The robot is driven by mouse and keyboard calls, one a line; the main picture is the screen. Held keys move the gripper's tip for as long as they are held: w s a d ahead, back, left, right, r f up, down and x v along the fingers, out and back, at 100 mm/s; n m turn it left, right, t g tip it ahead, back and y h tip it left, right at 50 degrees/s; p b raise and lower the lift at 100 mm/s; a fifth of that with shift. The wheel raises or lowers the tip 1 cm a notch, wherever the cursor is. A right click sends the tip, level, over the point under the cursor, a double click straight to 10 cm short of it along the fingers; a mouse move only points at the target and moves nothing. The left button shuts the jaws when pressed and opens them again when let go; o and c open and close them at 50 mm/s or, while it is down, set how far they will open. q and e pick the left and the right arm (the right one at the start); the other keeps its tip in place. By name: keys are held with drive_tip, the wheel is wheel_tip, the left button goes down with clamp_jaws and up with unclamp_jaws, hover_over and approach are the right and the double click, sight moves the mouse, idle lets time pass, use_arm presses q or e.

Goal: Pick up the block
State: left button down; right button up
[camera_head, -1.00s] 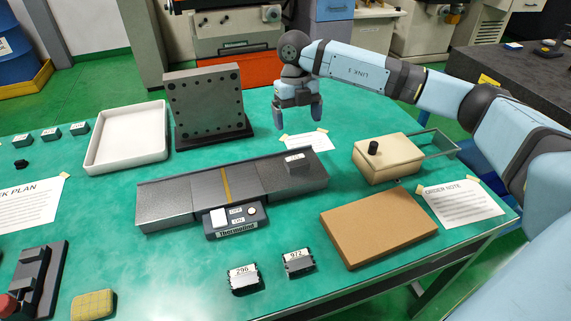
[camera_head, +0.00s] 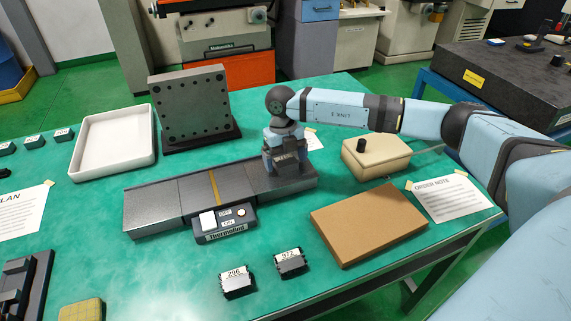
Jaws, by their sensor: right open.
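My right gripper (camera_head: 286,163) is open and points down at the right end of the dark grey Thermoline plate (camera_head: 150,208). A small dark block with a pale label lay at that spot; now the gripper largely hides it, and I cannot tell whether the fingers touch it. Two similar dark blocks with white labels lie on the green table in front of the plate: block 296 (camera_head: 236,281) and block 972 (camera_head: 290,262). My left gripper is not in view.
A dark upright plate with holes (camera_head: 190,105) stands behind the Thermoline plate, beside a white tray (camera_head: 80,160). A beige box with a black knob (camera_head: 375,160) and a brown board (camera_head: 368,222) lie to the right. Table around the two front blocks is clear.

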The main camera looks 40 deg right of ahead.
drive_tip(key=shift+r, duration=0.1)
drive_tip(key=shift+c, duration=0.4)
drive_tip(key=c, duration=1.4)
drive_tip(key=shift+r, duration=0.1)
wheel_tip(320, 180, up, 19)
drive_tip(key=p, duration=0.2)
use_arm(q)
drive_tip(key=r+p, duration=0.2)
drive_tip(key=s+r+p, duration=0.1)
drive_tip(key=p, duration=0.2)
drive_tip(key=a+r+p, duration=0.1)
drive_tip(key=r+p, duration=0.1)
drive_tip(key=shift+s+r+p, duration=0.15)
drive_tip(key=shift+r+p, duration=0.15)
drive_tip(key=shift+p, duration=0.1)
use_arm(e)
drive_tip(key=m, duration=0.5)
approach(285, 160)
drive_tip(key=shift+y, duration=0.3)
drive_tip(key=f, duration=0.3)
drive_tip(key=s+f, duration=0.1)
drive_tip(key=f, duration=0.4)
drive_tip(key=shift+s+a+f, duration=0.2)
drive_tip(key=shift+s+f, duration=0.2)
